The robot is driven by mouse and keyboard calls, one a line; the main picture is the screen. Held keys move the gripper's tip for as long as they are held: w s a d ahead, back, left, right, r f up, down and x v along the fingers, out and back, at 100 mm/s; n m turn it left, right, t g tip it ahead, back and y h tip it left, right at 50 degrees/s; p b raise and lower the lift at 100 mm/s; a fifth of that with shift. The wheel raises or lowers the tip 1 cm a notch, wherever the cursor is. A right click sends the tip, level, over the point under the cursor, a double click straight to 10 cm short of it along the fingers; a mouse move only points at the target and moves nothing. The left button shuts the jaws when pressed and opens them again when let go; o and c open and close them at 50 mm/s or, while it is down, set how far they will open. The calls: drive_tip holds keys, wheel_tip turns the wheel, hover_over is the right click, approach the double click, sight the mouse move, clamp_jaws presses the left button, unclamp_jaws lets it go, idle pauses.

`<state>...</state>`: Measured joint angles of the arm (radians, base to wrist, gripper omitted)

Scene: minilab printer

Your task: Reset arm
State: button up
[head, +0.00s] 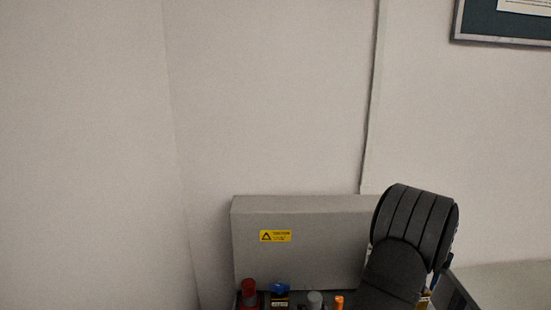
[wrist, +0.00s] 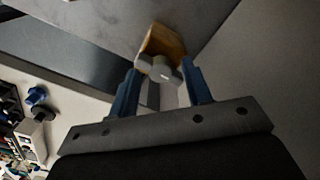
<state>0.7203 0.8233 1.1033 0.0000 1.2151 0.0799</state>
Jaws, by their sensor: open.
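My arm (head: 414,225) is raised at the lower right of the head view, its dark rounded link in front of the right part of a grey box. My gripper (wrist: 160,68) shows in the wrist view with its two blue fingers apart. A light grey knob-like part (wrist: 160,70) with a tan-orange piece (wrist: 163,42) behind it appears between the fingertips. I cannot tell whether the fingers touch it. The gripper's fingers are not visible in the head view.
The grey box (head: 310,240) with a yellow caution label (head: 275,236) stands against the wall. A red item (head: 248,291), a blue-topped item (head: 280,292), a grey item (head: 314,299) and an orange item (head: 339,302) stand before it. Small items (wrist: 30,135) clutter the wrist view's left.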

wheel_tip(320, 180, up, 16)
drive_tip(key=r, duration=0.1)
wheel_tip(320, 180, down, 18)
drive_tip(key=shift+f, duration=0.1)
drive_tip(key=n, duration=1.2)
drive_tip(key=shift+r, duration=0.75)
